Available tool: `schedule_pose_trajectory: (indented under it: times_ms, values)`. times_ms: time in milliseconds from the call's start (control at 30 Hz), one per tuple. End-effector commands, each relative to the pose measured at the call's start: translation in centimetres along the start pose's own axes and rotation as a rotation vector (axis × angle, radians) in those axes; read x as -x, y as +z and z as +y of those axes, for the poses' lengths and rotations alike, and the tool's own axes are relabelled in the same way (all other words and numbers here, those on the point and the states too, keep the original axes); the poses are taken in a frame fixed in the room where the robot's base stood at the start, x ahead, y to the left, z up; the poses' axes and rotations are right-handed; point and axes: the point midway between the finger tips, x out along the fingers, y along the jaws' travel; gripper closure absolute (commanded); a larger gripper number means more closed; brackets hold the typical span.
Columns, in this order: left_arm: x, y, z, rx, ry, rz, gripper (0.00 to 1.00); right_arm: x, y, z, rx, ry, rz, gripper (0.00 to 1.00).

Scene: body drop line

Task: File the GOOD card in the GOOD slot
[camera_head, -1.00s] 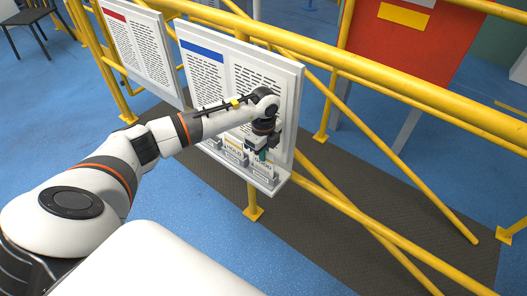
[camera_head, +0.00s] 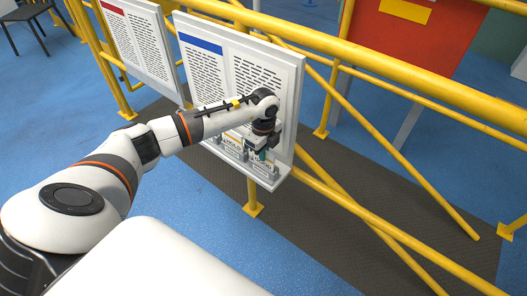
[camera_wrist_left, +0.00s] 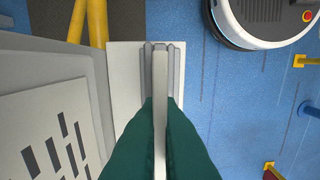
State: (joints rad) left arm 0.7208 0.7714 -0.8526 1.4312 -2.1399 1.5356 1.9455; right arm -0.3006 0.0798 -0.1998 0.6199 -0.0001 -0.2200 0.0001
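My left gripper (camera_head: 262,153) has green fingers and is at the right end of the slot shelf on the blue-headed board. In the left wrist view its fingers (camera_wrist_left: 160,135) are shut on a thin pale card (camera_wrist_left: 160,85), seen edge-on. The card lines up with a grey slot holder (camera_wrist_left: 147,62) below it. I cannot tell how deep it sits in the slot. In the head view the card's face (camera_head: 262,162) is partly hidden by the gripper and its lettering is too small to read surely. My right gripper is not in view.
The board (camera_head: 292,90) hangs on yellow railings (camera_head: 400,87). Another card (camera_head: 233,141) stands in the shelf (camera_head: 272,184) to the left of my gripper. A red-headed board (camera_head: 135,45) hangs further left. The blue floor (camera_head: 190,215) in front is clear.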

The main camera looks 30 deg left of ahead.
Motion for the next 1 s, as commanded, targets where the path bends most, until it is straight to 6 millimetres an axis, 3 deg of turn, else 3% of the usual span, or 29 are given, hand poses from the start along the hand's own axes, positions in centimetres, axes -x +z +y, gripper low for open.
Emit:
schedule_pose_trajectory:
  times_ms: [167, 200, 333, 667, 1000]
  values:
    - [0.1, 0.0, 0.0, 0.0, 0.001, 0.0, 1.0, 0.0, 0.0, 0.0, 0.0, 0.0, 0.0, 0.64]
    - [0.1, 0.0, 0.0, 0.0, 0.001, 0.0, 0.89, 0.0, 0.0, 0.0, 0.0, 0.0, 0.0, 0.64]
    - [0.1, 0.0, 0.0, 0.0, 0.001, 0.0, 0.7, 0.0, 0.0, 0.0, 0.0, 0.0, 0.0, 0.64]
    - [0.3, 0.0, 0.0, 0.0, 0.001, 0.0, 0.7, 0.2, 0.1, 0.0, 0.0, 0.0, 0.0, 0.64]
    - [3.0, 0.0, 0.0, 0.0, 0.001, 0.001, 0.7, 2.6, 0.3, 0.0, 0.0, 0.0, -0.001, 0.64]
